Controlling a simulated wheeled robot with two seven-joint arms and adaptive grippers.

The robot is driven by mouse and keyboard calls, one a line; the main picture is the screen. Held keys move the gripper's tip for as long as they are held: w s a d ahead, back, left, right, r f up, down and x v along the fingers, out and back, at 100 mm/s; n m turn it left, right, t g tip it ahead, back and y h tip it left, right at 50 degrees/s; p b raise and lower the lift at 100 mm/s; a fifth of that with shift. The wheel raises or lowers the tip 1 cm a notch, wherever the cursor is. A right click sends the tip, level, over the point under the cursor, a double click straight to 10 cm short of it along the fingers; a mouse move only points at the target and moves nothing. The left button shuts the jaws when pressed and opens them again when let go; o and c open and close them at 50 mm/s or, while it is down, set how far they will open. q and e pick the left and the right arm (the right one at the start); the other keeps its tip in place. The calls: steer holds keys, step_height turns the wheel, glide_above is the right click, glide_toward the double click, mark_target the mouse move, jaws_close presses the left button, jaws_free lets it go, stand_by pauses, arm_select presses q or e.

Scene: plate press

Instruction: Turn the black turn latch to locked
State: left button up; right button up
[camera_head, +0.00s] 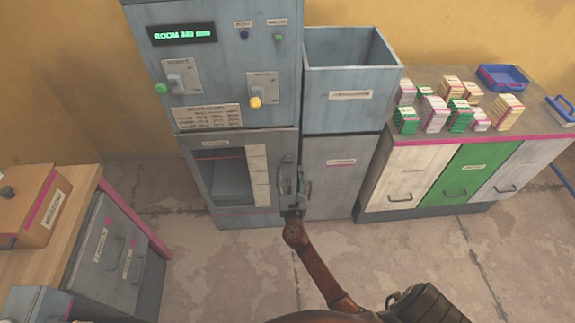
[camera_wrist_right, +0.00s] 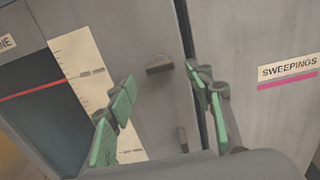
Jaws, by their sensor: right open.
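The black turn latch (camera_wrist_right: 159,65) is a short dark bar on the grey door of the press cabinet (camera_wrist_right: 140,30), close to the door's right edge. It lies nearly level in the right wrist view. My right gripper (camera_wrist_right: 163,92) is open in front of the door, with its green-padded fingers on either side of the latch and nothing held. In the head view the right gripper (camera_head: 293,178) is at the right edge of the cabinet's lower door and partly covers the latch area. I cannot tell whether the fingers touch the door. My left gripper is not in view.
A dark upright handle (camera_wrist_right: 183,139) is below the latch. A grey sweepings cabinet (camera_head: 340,160) with an open bin (camera_head: 352,115) above adjoins the press on the right. A counter with several card stacks (camera_head: 434,114) is farther right. The floor (camera_head: 200,265) in front is clear.

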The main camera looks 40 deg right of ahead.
mark_target(288, 163)
steer(key=b+x, duration=0.1)
steer(key=x, duration=0.4)
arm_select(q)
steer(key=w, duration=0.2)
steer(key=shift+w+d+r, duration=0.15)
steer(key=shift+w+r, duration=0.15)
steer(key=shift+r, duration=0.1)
arm_select(e)
steer(key=shift+a+f, duration=0.1)
steer(key=c, duration=1.2)
